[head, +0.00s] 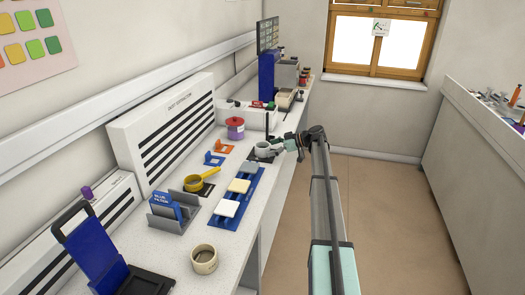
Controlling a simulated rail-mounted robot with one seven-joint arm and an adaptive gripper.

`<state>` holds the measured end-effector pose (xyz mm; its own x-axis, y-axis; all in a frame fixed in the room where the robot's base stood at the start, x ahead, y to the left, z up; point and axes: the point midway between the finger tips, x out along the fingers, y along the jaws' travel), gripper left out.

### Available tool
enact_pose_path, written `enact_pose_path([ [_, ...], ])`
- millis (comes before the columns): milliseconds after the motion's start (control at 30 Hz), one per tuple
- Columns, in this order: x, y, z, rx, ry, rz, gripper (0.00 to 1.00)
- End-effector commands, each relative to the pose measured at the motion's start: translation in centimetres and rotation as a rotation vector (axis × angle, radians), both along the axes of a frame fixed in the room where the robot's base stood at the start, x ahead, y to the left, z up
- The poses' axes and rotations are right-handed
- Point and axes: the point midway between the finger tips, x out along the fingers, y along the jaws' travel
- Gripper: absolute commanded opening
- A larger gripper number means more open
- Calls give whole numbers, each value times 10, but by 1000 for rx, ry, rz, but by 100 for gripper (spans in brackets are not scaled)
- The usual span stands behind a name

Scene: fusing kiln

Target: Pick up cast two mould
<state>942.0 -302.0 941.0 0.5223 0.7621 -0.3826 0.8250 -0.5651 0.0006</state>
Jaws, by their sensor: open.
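A blue tray (221,221) lies along the bench with pale square blocks on it. One cream block (239,186) sits near its middle and a whiter block (228,208) at its near end. No label shows which of them is the cast two mould. My gripper (276,148) is open, beyond the tray's far end, close beside a light grey round cup-like thing (262,149). I cannot tell whether they touch. The fingertips are small and partly merged with the things behind them.
A yellow-handled pan (194,183), a grey holder with a blue booklet (168,207) and a beige cup (204,259) stand left and nearer. A purple-red tin (235,128) and a blue machine (267,75) stand farther back. The floor (380,220) to the right is clear.

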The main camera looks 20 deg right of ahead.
Motion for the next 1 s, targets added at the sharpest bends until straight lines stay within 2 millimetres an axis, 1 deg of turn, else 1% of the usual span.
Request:
enact_pose_path([
  [133,11,18,-4,2,2,2,100],
  [300,21,31,-13,1,1,0,100],
  [533,21,32,-15,1,1,0,100],
  [567,21,32,-15,1,1,0,93],
  [600,21,32,-15,1,1,0,79],
  [667,21,32,-15,1,1,0,57],
  [700,21,32,-15,1,1,0,43],
  [733,21,32,-15,1,1,0,33],
  [767,21,32,-15,1,1,0,28],
  [1000,21,32,-15,1,1,1,27],
])
